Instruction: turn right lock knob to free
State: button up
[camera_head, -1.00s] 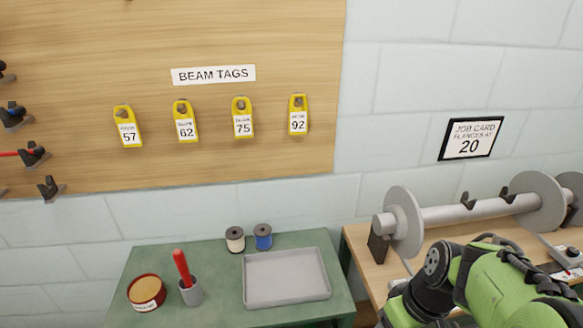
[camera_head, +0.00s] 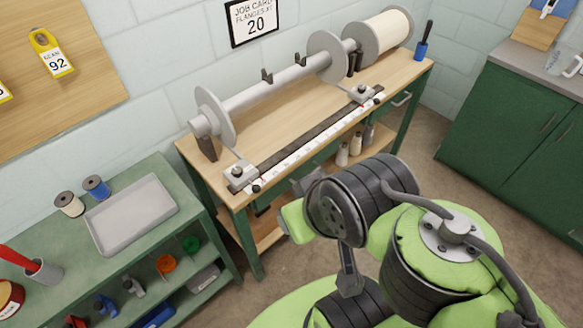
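The right carriage (camera_head: 361,94) is a small grey block at the right end of the ruler rail (camera_head: 310,143) on the wooden bench. A small dark knob (camera_head: 377,99) shows at its front right; its lock position is too small to read. The left carriage (camera_head: 240,174) sits at the rail's left end, with a similar dark knob (camera_head: 256,188) at its front. My green and black arm is folded in the lower right, in front of the bench and apart from the knobs. I cannot make out my gripper's fingers.
The beam (camera_head: 280,81) with round flanges lies behind the rail. A wound white roll (camera_head: 386,35) and blue-handled brush (camera_head: 422,45) stand at the bench's right. A green table with a grey tray (camera_head: 130,213) is left. Floor is clear between bench and green cabinets (camera_head: 520,125).

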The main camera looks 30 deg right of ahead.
aim_at(362, 89)
jog(key=z, duration=1.4)
